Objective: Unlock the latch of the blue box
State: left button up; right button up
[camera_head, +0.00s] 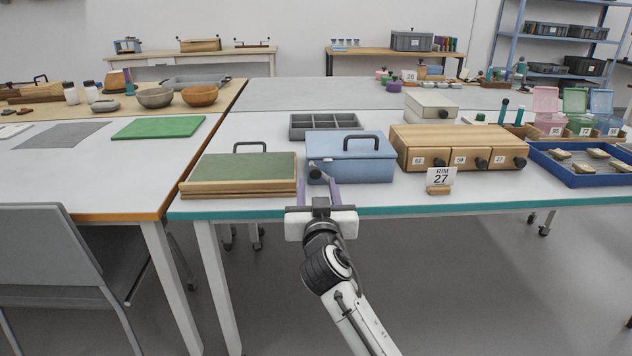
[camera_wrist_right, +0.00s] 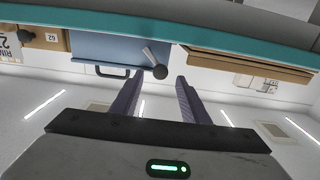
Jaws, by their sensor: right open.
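The blue box (camera_head: 360,171) stands near the table's front edge, its lid down, with a dark handle (camera_head: 362,138) on top. Its latch is a short grey lever (camera_wrist_right: 150,55) ending in a dark round knob (camera_head: 316,173), at the left of the front face; the lever slants in the right wrist view. My right gripper (camera_head: 317,182) is open and empty in front of the box. In the right wrist view its purple fingertips (camera_wrist_right: 158,78) lie on either side of the knob (camera_wrist_right: 160,72); I cannot tell whether they touch it. My left gripper is out of view.
A green-topped wooden box (camera_head: 240,170) stands close on the left. Wooden drawers (camera_head: 455,140) and a "RIM 27" card (camera_head: 440,178) stand to the right. A grey divided tray (camera_head: 322,122) lies behind. The table's teal front edge (camera_head: 400,210) passes below.

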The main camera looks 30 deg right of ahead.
aim_at(313, 178)
jog(key=x, duration=0.4)
jog(key=shift+w+d, duration=0.1)
jog(key=shift+w, duration=0.15)
jog(key=shift+c, duration=0.3)
jog(key=shift+f, duration=0.1)
grip_shut()
jog(key=shift+w+a+f+n, duration=0.15)
jog(key=shift+f+n, duration=0.1)
jog(key=shift+n, duration=0.6)
jog(key=shift+a+f+n, duration=0.15)
jog(key=shift+f+n, duration=0.15)
jog(key=shift+n, duration=0.55)
jog(key=shift+o, duration=0.3)
grip_release()
